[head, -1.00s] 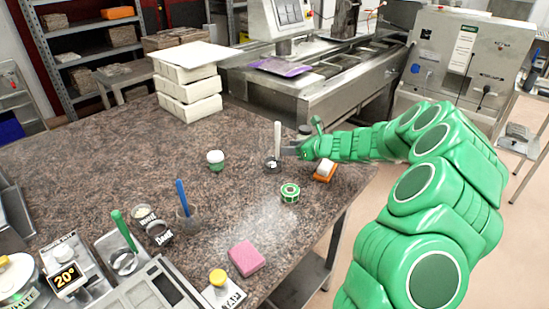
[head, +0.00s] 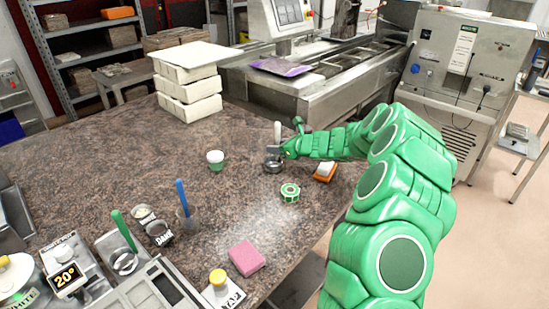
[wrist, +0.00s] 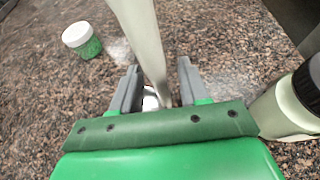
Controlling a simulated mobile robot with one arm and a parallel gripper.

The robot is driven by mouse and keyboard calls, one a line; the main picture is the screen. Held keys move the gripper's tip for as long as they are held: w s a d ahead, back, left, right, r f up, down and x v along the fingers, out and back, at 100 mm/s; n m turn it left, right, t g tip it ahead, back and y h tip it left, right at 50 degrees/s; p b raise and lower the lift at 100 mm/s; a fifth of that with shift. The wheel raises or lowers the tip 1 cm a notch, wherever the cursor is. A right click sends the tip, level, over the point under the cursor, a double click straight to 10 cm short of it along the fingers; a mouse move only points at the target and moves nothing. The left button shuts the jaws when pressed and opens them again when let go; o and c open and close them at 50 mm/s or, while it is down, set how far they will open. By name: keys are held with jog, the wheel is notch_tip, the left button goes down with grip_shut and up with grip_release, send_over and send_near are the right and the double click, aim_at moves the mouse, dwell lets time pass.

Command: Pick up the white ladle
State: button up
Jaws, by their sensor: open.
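The white ladle (head: 278,132) stands upright on the stone counter, its pale handle pointing up. In the wrist view its handle (wrist: 142,40) runs down between the two grey fingers, with a bit of shiny metal low between them. My gripper (wrist: 157,72) is open, with one finger on each side of the handle. I cannot tell whether either finger touches it.
A white-lidded green jar (head: 215,160) stands to the left. A blue-handled ladle (head: 183,197) and pink sponge (head: 246,258) are nearer. White blocks (head: 190,93) are stacked behind.

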grip_shut()
dwell(0.3)
